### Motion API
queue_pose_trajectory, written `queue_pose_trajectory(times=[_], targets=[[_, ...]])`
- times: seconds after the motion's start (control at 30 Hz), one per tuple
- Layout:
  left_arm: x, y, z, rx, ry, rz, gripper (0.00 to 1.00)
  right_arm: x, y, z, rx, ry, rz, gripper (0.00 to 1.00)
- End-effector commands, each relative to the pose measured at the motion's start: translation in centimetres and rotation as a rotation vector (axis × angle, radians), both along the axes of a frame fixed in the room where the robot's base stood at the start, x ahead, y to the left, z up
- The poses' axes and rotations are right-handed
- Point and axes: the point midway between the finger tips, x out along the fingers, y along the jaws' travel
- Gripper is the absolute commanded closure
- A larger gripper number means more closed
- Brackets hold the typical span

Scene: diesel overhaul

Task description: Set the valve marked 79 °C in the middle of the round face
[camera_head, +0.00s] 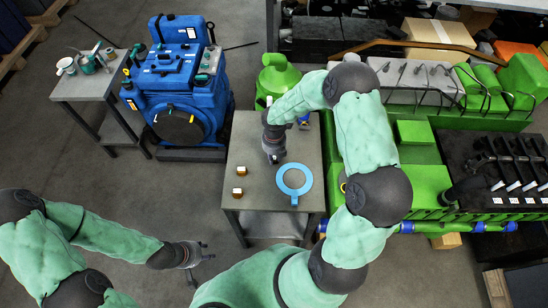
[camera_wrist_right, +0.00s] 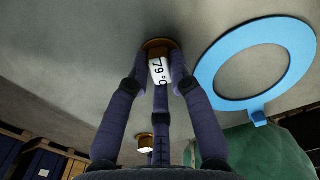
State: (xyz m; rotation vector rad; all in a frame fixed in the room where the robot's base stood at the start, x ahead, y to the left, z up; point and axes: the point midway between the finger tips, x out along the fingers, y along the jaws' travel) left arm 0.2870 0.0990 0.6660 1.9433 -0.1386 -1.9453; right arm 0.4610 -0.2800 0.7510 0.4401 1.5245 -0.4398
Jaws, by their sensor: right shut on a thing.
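My right gripper (camera_head: 274,158) is over the grey table (camera_head: 248,140), pointing down, left of and behind the blue ring. In the right wrist view, its fingers are shut on a brass-and-white valve (camera_wrist_right: 158,70) marked 79 °C. The head view hides this valve; whether it touches the tabletop I cannot tell. A flat blue ring (camera_head: 307,181) with a small tab lies on the table, grey surface inside it. It also shows in the right wrist view (camera_wrist_right: 212,75), right of the held valve and apart from it. My left gripper (camera_head: 203,256) is open and empty, low at left.
Two other brass-and-white valves, one (camera_head: 241,170) behind the other (camera_head: 237,192), stand at the table's left. A blue machine (camera_head: 180,90) is left of the table, a green engine (camera_head: 425,180) right. A green canister (camera_head: 277,77) stands behind. A side table (camera_head: 88,86) is far left.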

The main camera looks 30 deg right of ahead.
Motion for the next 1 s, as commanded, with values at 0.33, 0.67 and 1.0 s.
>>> queue_pose_trajectory(times=[0.33,0.67,1.0], targets=[[0.0,0.0,2.1,0.0,0.0,0.0,0.6,-0.3,0.2,3.8,0.0,0.001,0.002,1.0],[0.0,0.0,4.5,0.0,0.0,0.0,0.6,-5.7,3.5,10.0,0.001,0.001,0.005,1.0],[0.0,0.0,5.7,0.0,0.0,0.0,0.6,-10.8,6.6,12.4,0.0,0.0,0.002,1.0]])
